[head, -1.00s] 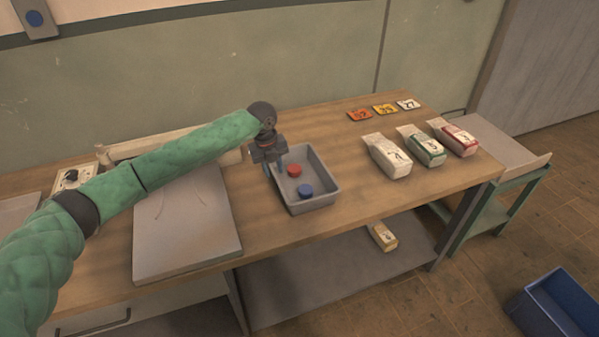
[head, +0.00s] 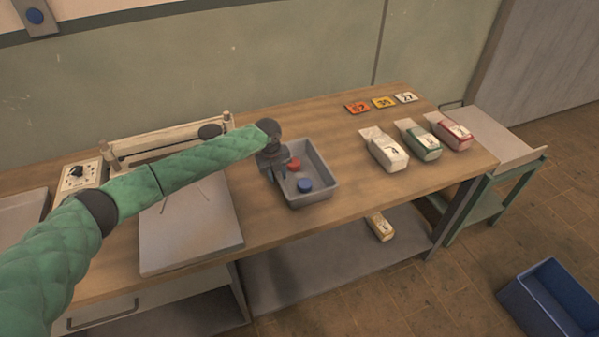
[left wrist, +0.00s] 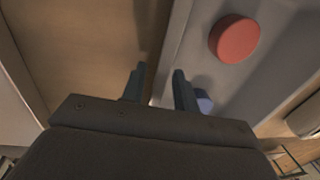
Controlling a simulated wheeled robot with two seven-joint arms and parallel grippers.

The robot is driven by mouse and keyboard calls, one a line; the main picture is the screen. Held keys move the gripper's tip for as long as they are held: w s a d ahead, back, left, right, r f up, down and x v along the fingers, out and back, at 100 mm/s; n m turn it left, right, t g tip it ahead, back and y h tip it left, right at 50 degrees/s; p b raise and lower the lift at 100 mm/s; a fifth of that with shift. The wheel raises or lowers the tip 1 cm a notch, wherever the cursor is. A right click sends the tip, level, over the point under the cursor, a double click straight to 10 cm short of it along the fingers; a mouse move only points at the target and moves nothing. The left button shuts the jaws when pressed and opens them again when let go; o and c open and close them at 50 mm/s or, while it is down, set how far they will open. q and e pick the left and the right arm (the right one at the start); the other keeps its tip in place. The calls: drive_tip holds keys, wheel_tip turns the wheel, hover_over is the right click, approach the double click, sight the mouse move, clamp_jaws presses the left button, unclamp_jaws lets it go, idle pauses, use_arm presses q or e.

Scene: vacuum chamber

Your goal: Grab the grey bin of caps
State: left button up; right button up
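The grey bin (head: 326,171) stands on the wooden workbench. A red cap (head: 294,164) and a blue cap (head: 305,186) lie inside it; both show in the left wrist view, the red cap (left wrist: 234,39) whole and the blue cap (left wrist: 204,100) partly behind a finger. My left gripper (head: 279,173) points down at the bin's left wall. In the left wrist view my left gripper (left wrist: 158,76) has its two fingers apart, one outside the wall and one on the inner side. I cannot tell whether they touch the wall. My right gripper is not in view.
A grey plate (head: 190,235) lies left of the bin. A sealer-like device (head: 165,143) stands behind it. Several bags, such as the white one (head: 385,153), and number cards (head: 383,102) are to the right. A blue crate (head: 550,300) is on the floor.

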use_arm(q)
drive_tip(key=shift+f, duration=0.25)
drive_tip(key=shift+c, duration=0.4)
clamp_jaws()
drive_tip(key=shift+r, duration=0.1)
idle(0.8)
